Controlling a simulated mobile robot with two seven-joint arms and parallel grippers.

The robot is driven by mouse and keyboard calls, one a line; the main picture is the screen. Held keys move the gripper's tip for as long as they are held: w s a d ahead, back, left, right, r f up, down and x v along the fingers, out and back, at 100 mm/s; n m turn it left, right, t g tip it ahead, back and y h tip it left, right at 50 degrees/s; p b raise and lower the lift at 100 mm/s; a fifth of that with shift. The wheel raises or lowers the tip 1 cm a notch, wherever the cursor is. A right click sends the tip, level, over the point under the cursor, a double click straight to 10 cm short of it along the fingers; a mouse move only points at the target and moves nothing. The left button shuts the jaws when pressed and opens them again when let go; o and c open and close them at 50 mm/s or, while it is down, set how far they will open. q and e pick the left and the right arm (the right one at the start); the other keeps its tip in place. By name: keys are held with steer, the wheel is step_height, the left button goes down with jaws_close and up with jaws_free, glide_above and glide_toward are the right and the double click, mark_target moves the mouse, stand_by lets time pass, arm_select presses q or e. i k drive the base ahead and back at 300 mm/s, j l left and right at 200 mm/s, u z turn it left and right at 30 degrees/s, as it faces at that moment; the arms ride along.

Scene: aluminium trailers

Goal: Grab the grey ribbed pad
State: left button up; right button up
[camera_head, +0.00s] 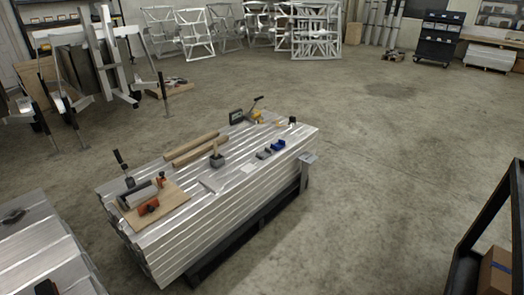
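No thing shows clear ribs at this size, so I cannot tell for sure which one is the grey ribbed pad. Grey candidates lie on the stack of aluminium profiles (250,190) in the middle. A small grey piece (263,155) lies beside a blue piece (278,145). A flat pale grey piece (211,184) lies near the middle of the stack. A grey block (138,195) rests on a wooden board (165,205) at the stack's left end. Neither of my grippers shows in the head view.
Wooden bars (192,148), a dark block with a handle (217,160) and a green box (236,117) also sit on the stack. Another metal stack (35,245) is at lower left. A dark rack (490,215) with a cardboard box (497,270) stands right. Floor between is clear.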

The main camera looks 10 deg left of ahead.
mark_target(265, 154)
steer(key=i+u, duration=0.1)
steer(key=i, duration=1.05)
steer(key=i+l+u, duration=0.15)
steer(key=i, duration=0.95)
steer(key=i+l+u, duration=0.15)
steer(key=i, duration=0.45)
steer(key=i+l, duration=0.2)
steer(key=i, duration=0.35)
steer(key=u, duration=0.05)
